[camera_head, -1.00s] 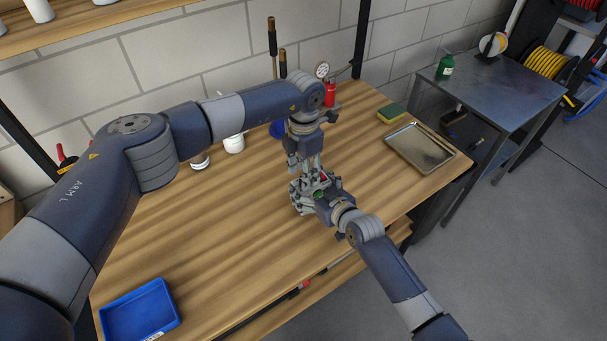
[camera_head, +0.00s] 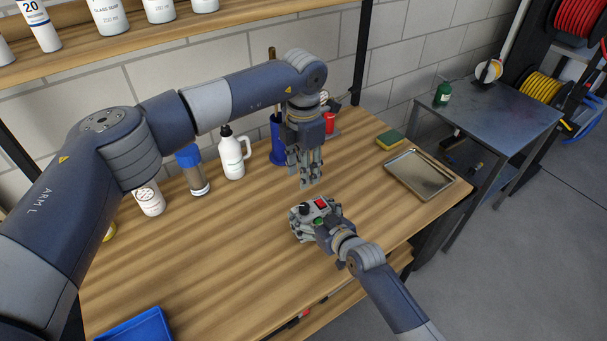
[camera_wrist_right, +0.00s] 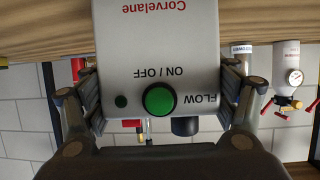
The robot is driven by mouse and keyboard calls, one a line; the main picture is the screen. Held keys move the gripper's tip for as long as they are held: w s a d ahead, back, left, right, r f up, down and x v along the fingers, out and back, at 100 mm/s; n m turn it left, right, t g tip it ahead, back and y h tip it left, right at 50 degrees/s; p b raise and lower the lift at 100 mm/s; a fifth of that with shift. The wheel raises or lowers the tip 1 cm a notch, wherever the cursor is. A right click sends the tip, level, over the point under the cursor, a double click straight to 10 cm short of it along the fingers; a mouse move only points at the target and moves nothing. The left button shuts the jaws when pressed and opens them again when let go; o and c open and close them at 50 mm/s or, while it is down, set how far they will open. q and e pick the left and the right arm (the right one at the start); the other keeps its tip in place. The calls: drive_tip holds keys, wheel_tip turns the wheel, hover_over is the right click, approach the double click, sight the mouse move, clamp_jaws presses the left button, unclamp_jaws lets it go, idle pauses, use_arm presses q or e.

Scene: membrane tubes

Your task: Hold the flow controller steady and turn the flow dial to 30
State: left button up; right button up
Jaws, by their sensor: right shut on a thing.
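The flow controller (camera_head: 299,228) is a small grey box at the middle of the workbench, with a red part (camera_head: 321,203) and a black knob (camera_head: 304,208) on top. In the right wrist view its face (camera_wrist_right: 155,45) appears upside down, with a green button (camera_wrist_right: 159,99) marked ON / OFF and the word FLOW by the black dial (camera_wrist_right: 185,126). The dial's setting cannot be read. My right gripper (camera_wrist_right: 155,100) is shut on the controller, one finger along each side. My left gripper (camera_head: 311,184) points down above and behind the controller, clear of it; its finger gap is unclear.
A white jug (camera_head: 233,158), a blue-capped jar (camera_head: 196,178) and a white tub (camera_head: 149,201) stand behind on the left. A blue holder (camera_head: 277,150) is behind my left gripper. A metal tray (camera_head: 420,174) and sponge (camera_head: 390,139) lie right. The bench's left middle is clear.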

sight(304, 206)
use_arm(q)
wheel_tip(304, 206, down, 12)
drive_tip(key=n, duration=1)
drive_tip(key=shift+d+f, duration=0.1)
clamp_jaws()
